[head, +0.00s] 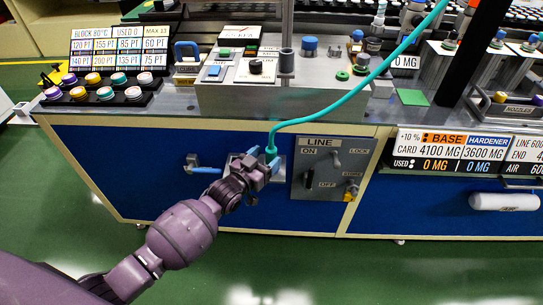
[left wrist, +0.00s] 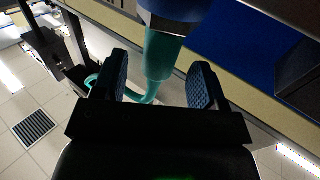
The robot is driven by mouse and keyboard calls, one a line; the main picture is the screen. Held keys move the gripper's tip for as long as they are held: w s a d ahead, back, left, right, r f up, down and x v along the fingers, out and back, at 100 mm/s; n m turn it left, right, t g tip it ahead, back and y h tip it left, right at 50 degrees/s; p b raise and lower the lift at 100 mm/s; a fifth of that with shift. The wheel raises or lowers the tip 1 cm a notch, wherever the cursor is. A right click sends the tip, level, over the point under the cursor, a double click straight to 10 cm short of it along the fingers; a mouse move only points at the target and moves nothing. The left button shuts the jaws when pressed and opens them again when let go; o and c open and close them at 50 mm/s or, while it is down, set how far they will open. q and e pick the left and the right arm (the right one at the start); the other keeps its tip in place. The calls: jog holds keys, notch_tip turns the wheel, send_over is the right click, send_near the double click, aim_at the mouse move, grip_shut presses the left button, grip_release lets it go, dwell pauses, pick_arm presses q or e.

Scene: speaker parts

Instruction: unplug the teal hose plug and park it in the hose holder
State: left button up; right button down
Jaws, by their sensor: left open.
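The teal hose plug (head: 270,151) sits at a metal plate on the front of the blue cabinet, with the teal hose (head: 345,98) rising from it to the upper right. My left gripper (head: 263,158) is at the plug and open. In the left wrist view, the teal plug (left wrist: 163,55) stands between the two open fingers (left wrist: 160,80), with a gap on each side, below a grey and blue collar (left wrist: 175,15). A blue bracket (head: 203,170) on the cabinet front, left of the plug, may be the hose holder; I cannot tell. My right gripper is not in view.
A LINE switch panel (head: 325,170) with a lever lies just right of the plug. Above is a crowded bench top with a grey control box (head: 240,95) and a rack of coloured caps (head: 95,90). The green floor (head: 330,275) in front is clear.

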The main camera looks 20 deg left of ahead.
aim_at(275, 148)
pick_arm(q)
jog(key=shift+b+x, duration=0.35)
jog(key=shift+x, duration=2)
jog(key=shift+r, duration=0.2)
jog(key=c, duration=1)
